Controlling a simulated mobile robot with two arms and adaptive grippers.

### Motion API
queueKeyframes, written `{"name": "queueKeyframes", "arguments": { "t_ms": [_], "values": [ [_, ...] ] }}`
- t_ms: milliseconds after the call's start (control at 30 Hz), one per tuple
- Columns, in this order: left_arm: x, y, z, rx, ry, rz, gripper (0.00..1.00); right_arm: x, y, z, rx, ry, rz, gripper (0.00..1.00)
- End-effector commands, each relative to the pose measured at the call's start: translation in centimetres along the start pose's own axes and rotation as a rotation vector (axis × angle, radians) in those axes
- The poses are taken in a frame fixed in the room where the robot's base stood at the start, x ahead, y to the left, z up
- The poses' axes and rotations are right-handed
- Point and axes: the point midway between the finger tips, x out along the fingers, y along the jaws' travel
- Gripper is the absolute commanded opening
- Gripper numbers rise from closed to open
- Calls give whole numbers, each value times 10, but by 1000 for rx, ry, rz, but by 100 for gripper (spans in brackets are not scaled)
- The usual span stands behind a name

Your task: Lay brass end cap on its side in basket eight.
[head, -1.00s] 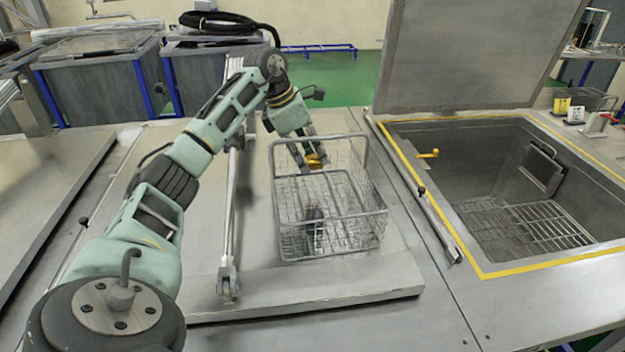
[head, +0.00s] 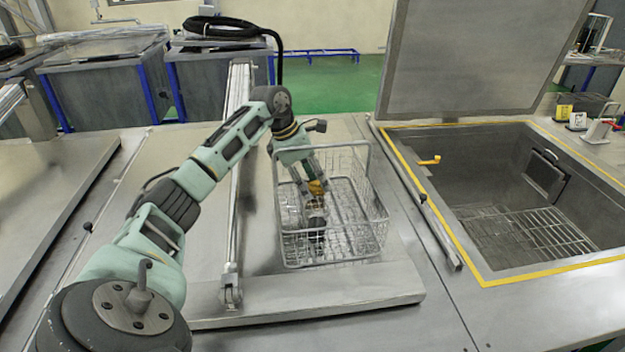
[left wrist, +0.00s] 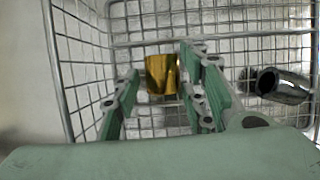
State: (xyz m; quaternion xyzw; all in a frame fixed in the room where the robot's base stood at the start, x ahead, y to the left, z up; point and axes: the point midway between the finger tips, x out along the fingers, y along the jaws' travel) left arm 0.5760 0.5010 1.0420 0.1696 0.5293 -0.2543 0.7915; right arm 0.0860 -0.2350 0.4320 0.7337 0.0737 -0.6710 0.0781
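The brass end cap (head: 317,187) is a small gold-coloured piece, inside the wire basket (head: 284,264) in the head view. Whether the cap touches the basket floor cannot be told. No label showing the basket's number is visible. My right gripper is not in view.
The basket stands on a closed metal lid (head: 330,289). To the right is an open tank (head: 470,170) with a yellow-edged rim and raised lid (head: 480,55).

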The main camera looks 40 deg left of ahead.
Motion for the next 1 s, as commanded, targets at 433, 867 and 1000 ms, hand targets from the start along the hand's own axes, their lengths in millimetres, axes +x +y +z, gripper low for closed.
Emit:
{"name": "queueKeyframes", "arguments": {
  "t_ms": [433,867,1000],
  "values": [
    [-4,0,2,0,-1,0,50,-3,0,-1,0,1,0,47],
    [-82,1,2,0,-3,5,50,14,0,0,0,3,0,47],
    [-106,1,2,0,-2,2,50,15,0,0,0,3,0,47]
  ]
}}
